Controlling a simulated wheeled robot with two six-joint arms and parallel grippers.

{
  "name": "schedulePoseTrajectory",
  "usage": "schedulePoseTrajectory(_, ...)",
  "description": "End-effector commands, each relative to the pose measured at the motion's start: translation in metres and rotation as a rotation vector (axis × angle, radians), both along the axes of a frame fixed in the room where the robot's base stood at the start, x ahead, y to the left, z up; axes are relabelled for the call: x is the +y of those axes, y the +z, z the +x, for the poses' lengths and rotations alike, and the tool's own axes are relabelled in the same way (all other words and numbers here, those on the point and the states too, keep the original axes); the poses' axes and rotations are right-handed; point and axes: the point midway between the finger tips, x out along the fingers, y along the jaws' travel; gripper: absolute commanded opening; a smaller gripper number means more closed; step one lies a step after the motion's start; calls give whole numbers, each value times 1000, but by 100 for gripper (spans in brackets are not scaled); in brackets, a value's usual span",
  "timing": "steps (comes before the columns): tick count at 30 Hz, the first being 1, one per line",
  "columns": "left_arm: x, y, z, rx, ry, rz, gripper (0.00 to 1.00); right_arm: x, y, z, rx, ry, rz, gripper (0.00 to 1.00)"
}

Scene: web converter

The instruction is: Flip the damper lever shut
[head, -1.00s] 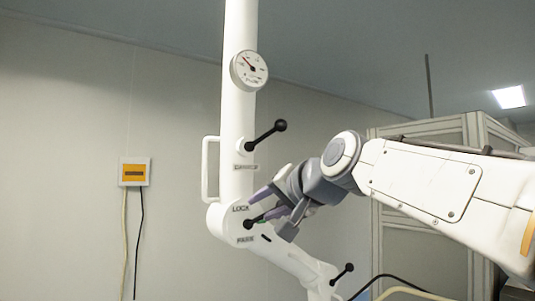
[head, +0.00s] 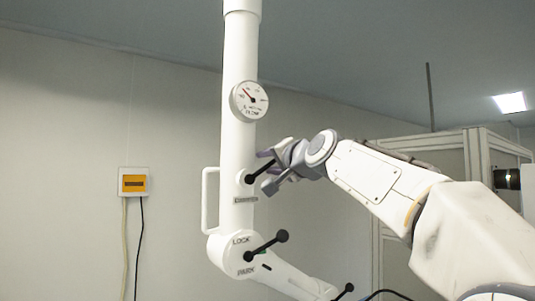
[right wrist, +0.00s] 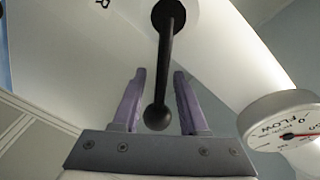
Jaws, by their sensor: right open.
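A black lever (head: 261,171) with a ball end is mounted on the white post, above a small label that is too small to read surely. My right gripper (head: 267,170) is open at this lever, hiding its outer end in the head view. In the right wrist view the lever (right wrist: 166,62) runs down from its round black hub, and its ball end lies between the two purple fingers (right wrist: 157,95). I cannot tell whether either finger touches it. A second black lever (head: 267,245) sits lower, between the labels LOCK and PARK, pointing up and right. My left gripper is not in view.
A white handle (head: 205,200) stands left of the post. A third lever (head: 344,290) is lower right. An orange-faced wall box (head: 133,183) hangs left.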

Motion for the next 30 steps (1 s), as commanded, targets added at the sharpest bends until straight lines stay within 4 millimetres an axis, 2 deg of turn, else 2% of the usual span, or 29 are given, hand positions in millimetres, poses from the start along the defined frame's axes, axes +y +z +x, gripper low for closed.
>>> schedulePoseTrajectory(3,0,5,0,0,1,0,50,3,0,6,1,0,-1,43)
schedulePoseTrajectory(11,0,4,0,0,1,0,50,4,-1,7,1,1,0,43)
schedulePoseTrajectory(14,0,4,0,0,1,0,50,3,-1,7,1,1,0,8)
schedulePoseTrajectory(15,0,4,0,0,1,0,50,3,-1,7,1,0,-1,0)
schedulePoseTrajectory(30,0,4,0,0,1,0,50,3,-1,6,1,0,-2,0)
